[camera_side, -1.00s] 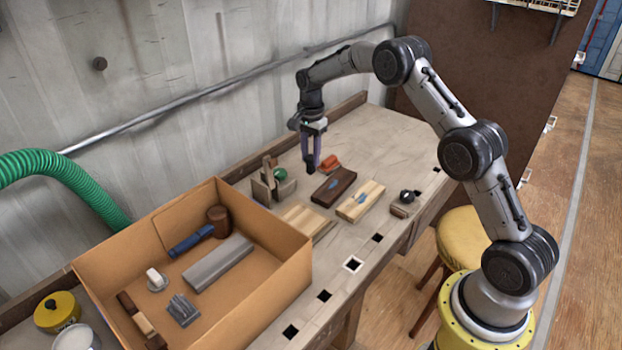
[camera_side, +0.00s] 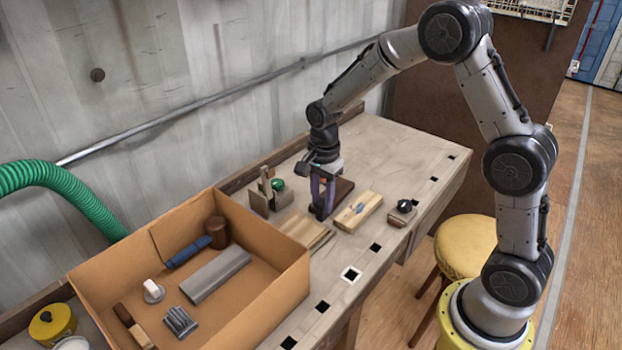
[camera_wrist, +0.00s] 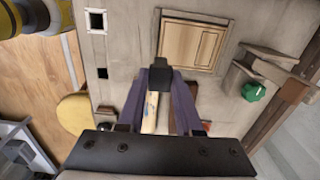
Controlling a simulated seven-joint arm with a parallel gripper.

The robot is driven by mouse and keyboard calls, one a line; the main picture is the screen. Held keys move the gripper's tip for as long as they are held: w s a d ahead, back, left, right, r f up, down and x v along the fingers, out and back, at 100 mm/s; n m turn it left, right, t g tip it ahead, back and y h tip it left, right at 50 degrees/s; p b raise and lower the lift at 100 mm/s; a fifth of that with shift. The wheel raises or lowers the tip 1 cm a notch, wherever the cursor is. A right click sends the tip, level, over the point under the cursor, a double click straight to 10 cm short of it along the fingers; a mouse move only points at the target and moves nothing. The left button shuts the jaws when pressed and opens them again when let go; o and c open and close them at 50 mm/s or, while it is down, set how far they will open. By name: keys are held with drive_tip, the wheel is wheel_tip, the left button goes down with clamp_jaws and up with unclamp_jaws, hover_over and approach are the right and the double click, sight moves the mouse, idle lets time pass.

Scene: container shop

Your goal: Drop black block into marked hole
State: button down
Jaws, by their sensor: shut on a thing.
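My gripper (camera_side: 321,208) has long purple fingers shut on a small black block. In the wrist view, the black block (camera_wrist: 163,68) sits between the fingertips (camera_wrist: 162,82). In the side view, the gripper is low over the bench, by the dark brown plank, and the block is hard to make out. The marked hole (camera_side: 351,273) is a square hole with a white outline near the bench's front edge, in front of and apart from the gripper. It also shows at the upper left of the wrist view (camera_wrist: 96,20).
Several unmarked square holes line the bench's (camera_side: 400,150) front edge. A light wooden block (camera_side: 358,213) and a dark brown plank (camera_side: 345,187) are by the gripper. A wooden fixture with a green knob (camera_side: 278,184) stands behind. A large cardboard box (camera_side: 265,297) of tools fills the left.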

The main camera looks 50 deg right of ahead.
drive_tip(key=s+a, duration=0.4)
drive_tip(key=s, duration=0.8)
wheel_tip(320, 180, down, 6)
drive_tip(key=shift+s, duration=0.2)
drive_tip(key=shift+a+f, duration=0.1)
drive_tip(key=shift+f, duration=1.85)
idle(2.4)
drive_tip(key=c, duration=0.5)
unclamp_jaws()
wheel_tip(320, 180, up, 7)
idle(0.6)
